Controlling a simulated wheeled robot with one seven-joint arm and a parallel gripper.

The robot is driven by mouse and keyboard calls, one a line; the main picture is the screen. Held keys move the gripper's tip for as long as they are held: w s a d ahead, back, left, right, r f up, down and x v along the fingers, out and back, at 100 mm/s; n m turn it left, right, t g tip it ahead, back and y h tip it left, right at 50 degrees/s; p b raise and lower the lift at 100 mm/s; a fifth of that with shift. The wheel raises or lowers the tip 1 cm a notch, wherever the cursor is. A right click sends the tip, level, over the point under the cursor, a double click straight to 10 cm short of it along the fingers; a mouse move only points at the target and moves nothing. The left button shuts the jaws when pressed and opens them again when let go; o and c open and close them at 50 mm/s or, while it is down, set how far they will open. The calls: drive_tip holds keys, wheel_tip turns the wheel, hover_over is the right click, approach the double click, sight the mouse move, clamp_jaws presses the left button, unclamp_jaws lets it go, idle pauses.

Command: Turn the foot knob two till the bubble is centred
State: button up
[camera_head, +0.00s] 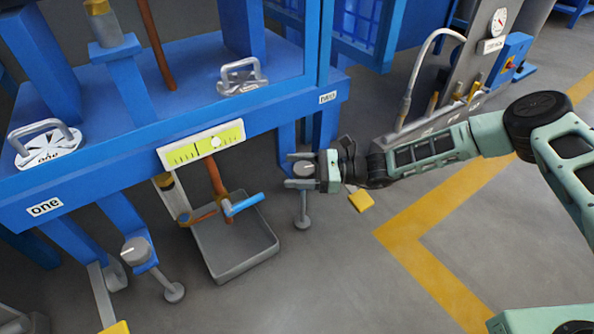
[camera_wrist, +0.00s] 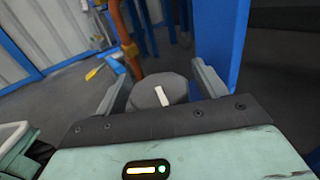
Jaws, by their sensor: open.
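The foot knob two (camera_head: 304,169) is a round grey knob with a white mark, on a foot under the blue frame's right corner, below the label "two". In the wrist view the knob (camera_wrist: 158,92) sits between my fingers. My gripper (camera_head: 300,170) is open around the knob, one finger on each side, with gaps still showing in the wrist view. The bubble level (camera_head: 201,144) is a yellow-green vial on the frame's front beam. Its pale bubble (camera_head: 216,142) lies right of the vial's middle.
Foot knob one (camera_head: 136,250) stands at the lower left, near the label "one" (camera_head: 45,207). A grey tray (camera_head: 236,262) lies on the floor under an orange pipe with a blue lever (camera_head: 244,205). A grey cabinet with a gauge and hose (camera_head: 470,60) stands at the back right.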

drive_tip(key=c, duration=1)
drive_tip(key=t+p, duration=0.1)
drive_tip(key=p, duration=0.1)
drive_tip(key=m+t+p, duration=0.1)
drive_tip(key=p, duration=0.1)
drive_tip(key=shift+w+r+m+p, duration=0.1)
drive_tip(key=shift+r+m+p, duration=0.2)
drive_tip(key=shift+p, duration=0.05)
drive_tip(key=m+t+p, duration=0.1)
drive_tip(key=t+p, duration=0.1)
drive_tip(key=p, duration=0.1)
drive_tip(key=shift+w+h, duration=0.1)
drive_tip(key=shift+h, duration=0.2)
drive_tip(key=shift+f+m+t+p, duration=0.35)
drive_tip(key=shift+t+p, duration=0.15)
drive_tip(key=shift+p, duration=0.1)
drive_tip(key=o, duration=1)
drive_tip(key=shift+d, duration=0.1)
drive_tip(key=p+v, duration=0.6)
drive_tip(key=v, duration=1.1)
drive_tip(key=shift+d, duration=0.2)
drive_tip(key=shift+r, duration=0.1)
